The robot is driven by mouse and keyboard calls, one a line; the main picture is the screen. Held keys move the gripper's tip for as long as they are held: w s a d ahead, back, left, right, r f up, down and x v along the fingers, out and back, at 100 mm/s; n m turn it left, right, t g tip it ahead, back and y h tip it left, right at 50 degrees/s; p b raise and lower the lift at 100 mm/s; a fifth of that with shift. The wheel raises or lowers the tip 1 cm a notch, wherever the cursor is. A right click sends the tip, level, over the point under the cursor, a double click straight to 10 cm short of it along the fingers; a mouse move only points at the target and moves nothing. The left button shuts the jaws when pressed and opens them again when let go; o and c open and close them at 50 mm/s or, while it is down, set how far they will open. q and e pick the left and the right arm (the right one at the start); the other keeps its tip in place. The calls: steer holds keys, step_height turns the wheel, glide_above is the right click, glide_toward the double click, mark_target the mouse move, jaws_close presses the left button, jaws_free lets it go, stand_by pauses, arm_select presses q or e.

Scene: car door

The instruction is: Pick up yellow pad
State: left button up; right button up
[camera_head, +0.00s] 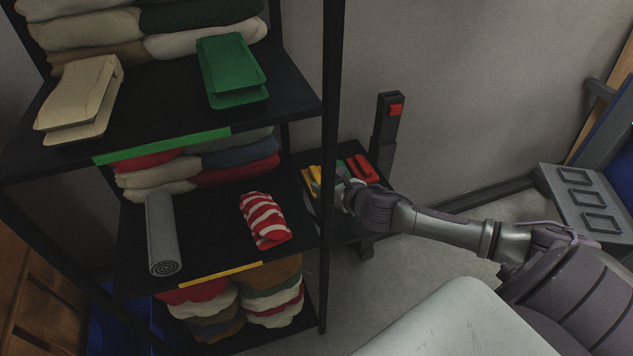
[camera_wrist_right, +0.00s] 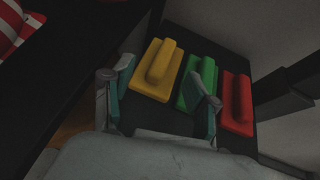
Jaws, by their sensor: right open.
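The yellow pad (camera_wrist_right: 157,70) has a raised ridge along its top and lies on a dark stand (camera_wrist_right: 180,35) in the right wrist view. In the head view the yellow pad (camera_head: 312,180) shows partly, beside the shelf post. My right gripper (camera_wrist_right: 160,100) is open, with its two fingers apart and the near part of the yellow pad seen between them. I cannot tell whether the fingers touch it. In the head view my right gripper (camera_head: 345,192) is over the stand, its fingers partly hidden. My left gripper is not in view.
A green pad (camera_wrist_right: 199,82) and a red pad (camera_wrist_right: 238,104) lie right of the yellow one; the right finger overlaps the green pad. A black shelf (camera_head: 290,85) with folded cloths stands left, its post (camera_head: 331,140) close to my gripper. A post with a red button (camera_head: 395,110) stands behind.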

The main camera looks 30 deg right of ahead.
mark_target(317, 176)
steer(key=b+x, duration=0.1)
steer(key=x, duration=0.3)
steer(key=shift+w+d, duration=0.2)
steer(key=shift+w, duration=0.05)
steer(key=shift+w+f, duration=0.15)
steer(key=shift+w, duration=0.25)
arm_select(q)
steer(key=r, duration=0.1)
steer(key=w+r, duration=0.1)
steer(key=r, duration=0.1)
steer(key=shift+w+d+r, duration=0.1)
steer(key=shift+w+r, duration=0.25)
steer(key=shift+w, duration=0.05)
arm_select(e)
jaws_close()
